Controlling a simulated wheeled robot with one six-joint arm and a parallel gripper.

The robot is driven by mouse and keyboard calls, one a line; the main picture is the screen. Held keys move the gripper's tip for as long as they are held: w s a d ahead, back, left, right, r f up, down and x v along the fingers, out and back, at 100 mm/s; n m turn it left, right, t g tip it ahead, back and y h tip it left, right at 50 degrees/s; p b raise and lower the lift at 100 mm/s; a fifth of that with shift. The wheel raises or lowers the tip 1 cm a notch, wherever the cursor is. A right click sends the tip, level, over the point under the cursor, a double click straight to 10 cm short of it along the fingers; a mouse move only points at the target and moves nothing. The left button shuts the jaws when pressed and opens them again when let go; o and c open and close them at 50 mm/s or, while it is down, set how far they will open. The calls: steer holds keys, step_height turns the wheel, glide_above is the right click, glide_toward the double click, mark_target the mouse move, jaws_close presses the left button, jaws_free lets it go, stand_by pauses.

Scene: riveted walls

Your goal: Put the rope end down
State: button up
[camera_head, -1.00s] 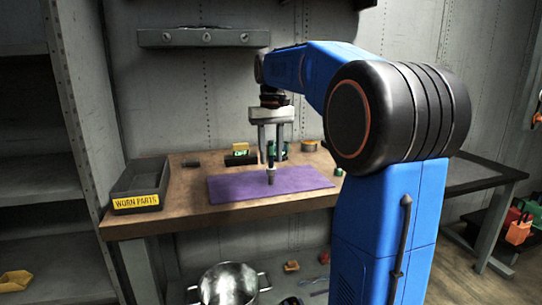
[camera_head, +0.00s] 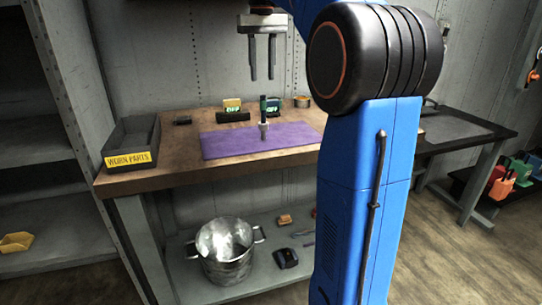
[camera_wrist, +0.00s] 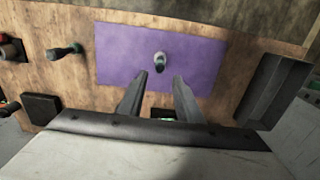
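The rope end (camera_head: 263,127), a small dark upright piece with a grey lower part, stands on the purple mat (camera_head: 225,146) on the workbench. In the wrist view the rope end (camera_wrist: 159,62) is seen from above on the purple mat (camera_wrist: 118,50), touching neither finger. My gripper (camera_head: 262,78) is above it in the head view, with its two fingers apart and nothing between them. The open fingers of my gripper (camera_wrist: 159,77) also show in the wrist view.
A grey tray labelled WORN PARTS (camera_head: 131,143) stands at the bench's left end. Small dark blocks with a yellow sign (camera_head: 232,113) and a green sign (camera_head: 270,106) stand behind the mat. A metal pot (camera_head: 226,250) is on the lower shelf.

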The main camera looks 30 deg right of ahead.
steer(key=s+a+f+n+t, duration=0.1)
steer(key=s+a+f, duration=0.4)
steer(key=s+f, duration=0.4)
steer(key=s+a+f+n+t, duration=0.1)
steer(key=s+a+f, duration=0.4)
steer(key=s+f, duration=0.5)
steer(key=s+a+f+n+t, duration=0.1)
steer(key=s+a+f, duration=0.4)
steer(key=s+f, duration=0.5)
step_height(320, 180, down, 3)
steer(key=shift+a+f+t, duration=0.1)
steer(key=shift+a+t, duration=0.1)
steer(key=shift+t, duration=0.7)
